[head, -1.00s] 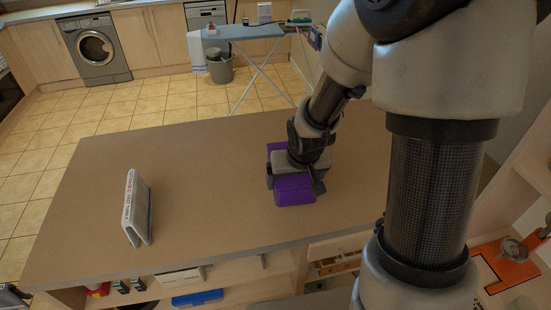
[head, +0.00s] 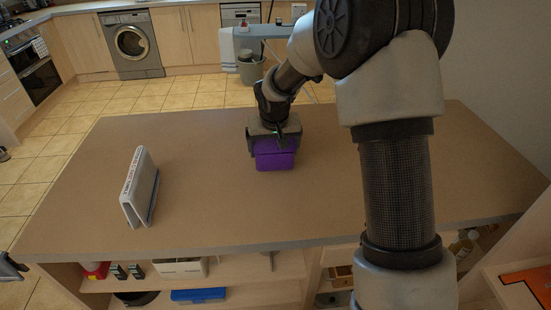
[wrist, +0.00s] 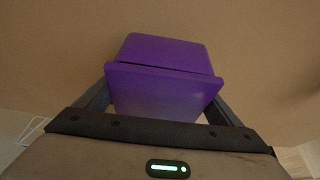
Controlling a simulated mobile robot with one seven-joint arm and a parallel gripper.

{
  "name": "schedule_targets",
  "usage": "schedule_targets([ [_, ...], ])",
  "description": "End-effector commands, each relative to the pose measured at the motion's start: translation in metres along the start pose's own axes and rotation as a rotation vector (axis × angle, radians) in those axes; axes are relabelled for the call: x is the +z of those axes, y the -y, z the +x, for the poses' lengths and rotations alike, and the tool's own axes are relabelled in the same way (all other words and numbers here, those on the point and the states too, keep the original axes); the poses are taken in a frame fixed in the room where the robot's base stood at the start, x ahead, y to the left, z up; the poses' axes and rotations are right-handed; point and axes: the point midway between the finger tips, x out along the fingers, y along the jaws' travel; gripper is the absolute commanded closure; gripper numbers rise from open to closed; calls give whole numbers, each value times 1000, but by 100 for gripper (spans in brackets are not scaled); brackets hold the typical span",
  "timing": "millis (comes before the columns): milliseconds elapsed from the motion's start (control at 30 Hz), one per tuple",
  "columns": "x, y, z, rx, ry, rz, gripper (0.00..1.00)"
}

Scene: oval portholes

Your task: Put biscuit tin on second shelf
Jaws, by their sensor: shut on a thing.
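A purple box-shaped tin, which I take to be the biscuit tin (head: 275,160), is at the middle of the brown counter top (head: 210,205). My gripper (head: 274,145) is shut on it from above, with a finger on each side. In the wrist view the purple tin (wrist: 165,85) sits between the two dark fingers (wrist: 165,105). I cannot tell whether its underside touches the counter. Below the counter's front edge are open shelves (head: 285,291), seen only in part from above.
A white folded stand with lettering (head: 140,187) is on the counter at left. The shelves hold a blue box (head: 198,295), a white container (head: 180,268) and a red item (head: 96,270). An orange item (head: 535,284) is at far right. Much of the counter is clear.

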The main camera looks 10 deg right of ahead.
Motion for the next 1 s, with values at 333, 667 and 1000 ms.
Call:
schedule_targets([
  [333,13,0,31,0,-1,0,51],
  [667,14,1,34,0,1,0,0],
  [1000,13,0,26,0,0,0,0],
])
